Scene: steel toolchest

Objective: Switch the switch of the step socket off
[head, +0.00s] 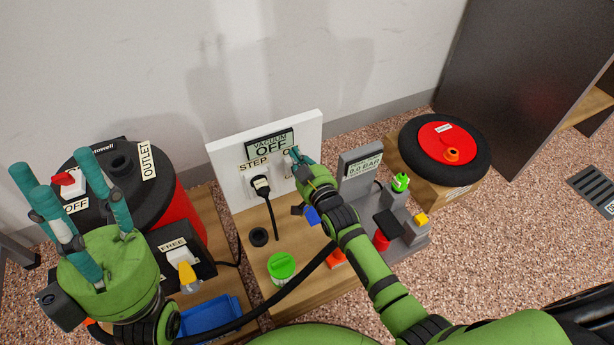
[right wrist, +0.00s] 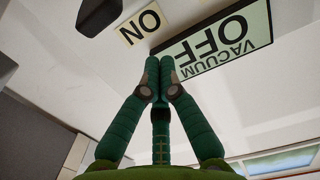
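In the head view, a white panel (head: 232,160) stands upright on a wooden board, with a display reading VACUUM OFF (head: 269,144). Below it is a STEP label (head: 254,163) and a black plug (head: 261,185) with its cable. My right gripper (head: 295,156) is at the panel's right part, shut and empty, partly covering a label there. The right wrist view is upside down; the closed fingertips (right wrist: 159,62) are near the display, beside an ON label (right wrist: 139,23). A black part (right wrist: 98,14) sits next to that label; I cannot tell if it is the switch. My left gripper (head: 68,185) is open and empty.
A black-and-red vacuum (head: 182,212) with OUTLET and OFF labels stands left. A gauge stand (head: 359,171) reading 0.0 BAR and a green-lidded jar (head: 282,266) are on the board. A black wheel with red hub (head: 443,140) lies right. A hose crosses the front.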

